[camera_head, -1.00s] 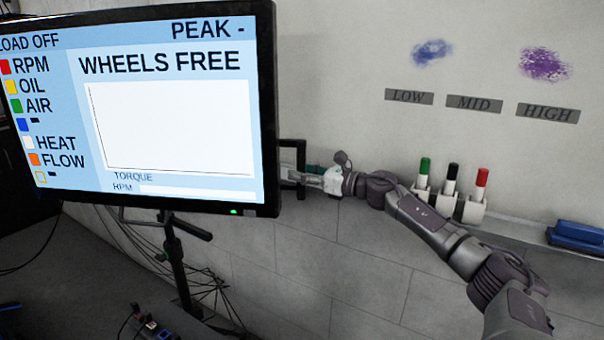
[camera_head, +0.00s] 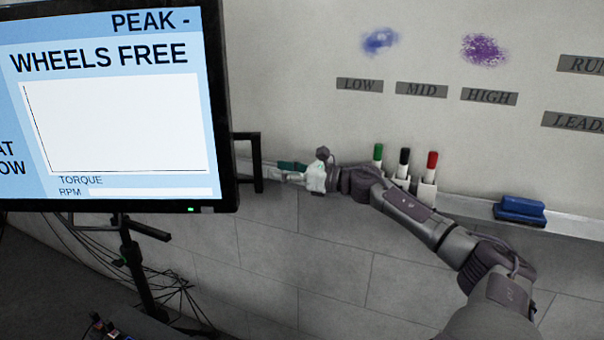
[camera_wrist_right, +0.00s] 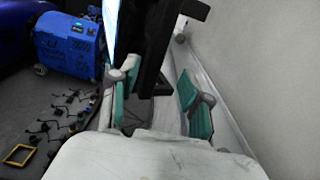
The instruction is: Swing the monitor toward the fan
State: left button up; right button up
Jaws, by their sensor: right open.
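The monitor (camera_head: 110,110) fills the left of the head view, its lit screen facing me. A black bracket-like handle (camera_head: 257,160) stands out from its right edge. My right gripper (camera_head: 287,172) is at the right of this handle, with a small gap showing. In the right wrist view my right gripper (camera_wrist_right: 157,103) is open, its teal pads apart. The monitor's dark edge (camera_wrist_right: 155,45) and handle lie ahead between the pads' directions; nothing is visibly clasped. My left gripper is not in view. I cannot make out a fan.
A wall ledge (camera_head: 465,205) holds green, black and red markers (camera_head: 429,175) and a blue eraser (camera_head: 520,210). A stand (camera_head: 140,265) and cables are below the monitor. In the wrist view a blue machine (camera_wrist_right: 70,45) and a yellow frame (camera_wrist_right: 18,155) are on the floor.

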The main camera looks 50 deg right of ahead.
jog(key=v, duration=0.5)
jog(key=shift+s+d, duration=0.15)
jog(key=shift+s, duration=0.05)
dwell(0.4)
